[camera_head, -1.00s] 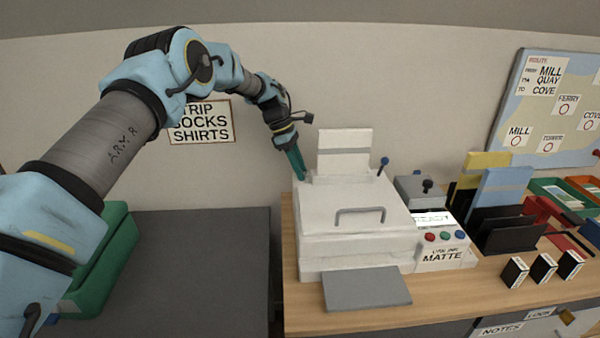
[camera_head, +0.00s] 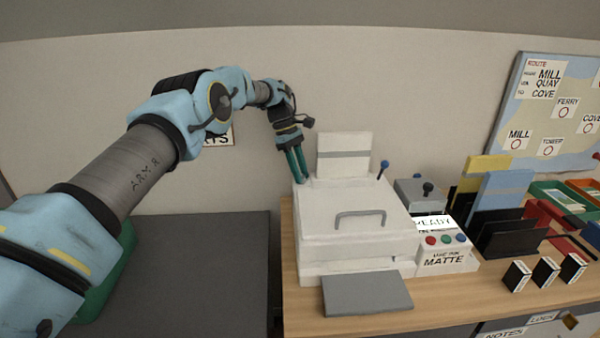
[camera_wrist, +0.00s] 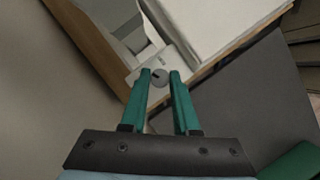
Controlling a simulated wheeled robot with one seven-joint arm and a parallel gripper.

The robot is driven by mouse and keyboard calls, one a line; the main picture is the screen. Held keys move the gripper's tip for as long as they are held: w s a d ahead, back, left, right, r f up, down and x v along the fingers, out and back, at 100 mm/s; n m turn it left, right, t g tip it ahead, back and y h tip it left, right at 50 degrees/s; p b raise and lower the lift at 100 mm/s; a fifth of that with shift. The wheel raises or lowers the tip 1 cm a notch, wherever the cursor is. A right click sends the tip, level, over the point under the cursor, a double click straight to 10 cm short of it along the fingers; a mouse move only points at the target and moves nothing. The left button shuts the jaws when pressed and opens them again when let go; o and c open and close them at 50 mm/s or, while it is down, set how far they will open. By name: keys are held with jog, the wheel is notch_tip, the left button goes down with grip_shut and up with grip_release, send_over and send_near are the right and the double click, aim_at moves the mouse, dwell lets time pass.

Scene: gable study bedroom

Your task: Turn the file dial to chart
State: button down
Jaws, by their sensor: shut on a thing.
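The file dial (camera_wrist: 160,77) is a small round grey knob with a dark mark, seen in the wrist view on a pale plate at the machine's corner. My gripper (camera_wrist: 160,74) is shut on it, with one green finger on each side. In the head view my gripper (camera_head: 301,180) reaches down to the back left corner of the white printer (camera_head: 350,238). The dial is hidden there behind the fingers and printer body. I cannot read any dial label, "chart" included.
A blue-knobbed lever (camera_head: 383,168) stands at the printer's back right, beside an upright paper sheet (camera_head: 344,141). A panel reading READY and MATTE (camera_head: 445,262) stands at the right. A grey tray (camera_head: 366,293) juts out in front. The dark surface (camera_head: 205,270) at left is mostly clear.

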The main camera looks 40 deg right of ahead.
jog(key=shift+w, duration=0.1)
jog(key=c, duration=0.9)
grip_release()
